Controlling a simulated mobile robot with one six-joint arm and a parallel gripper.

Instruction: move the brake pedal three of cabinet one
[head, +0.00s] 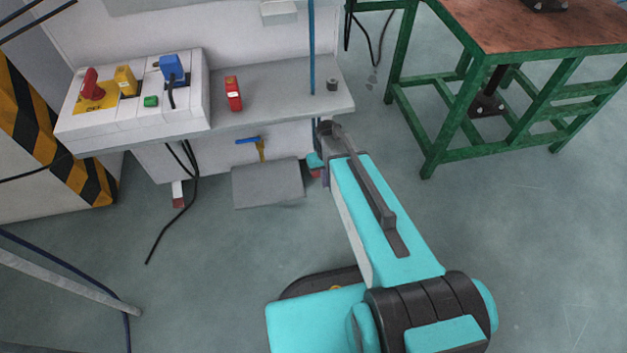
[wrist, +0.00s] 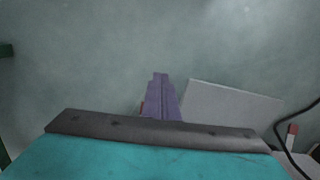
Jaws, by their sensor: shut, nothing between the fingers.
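My gripper (wrist: 160,78) shows in the wrist view as purple fingers, shut and empty. In the head view my arm hides most of it beside the right end of the cabinet (head: 222,160). A small red part shows just left of the fingers in the wrist view (wrist: 141,108), mostly hidden, and I cannot tell whether they touch. A red-and-white pedal-like piece (head: 178,195) sits low at the cabinet's left, and it also shows in the wrist view (wrist: 292,130). I cannot tell which part is brake pedal three.
A grey plate (head: 268,187) juts out low at the cabinet front, right of the fingers in the wrist view (wrist: 232,112). Black cables (head: 170,220) hang at the left. A green-framed table (head: 540,30) stands at the right. Floor in front is mostly open.

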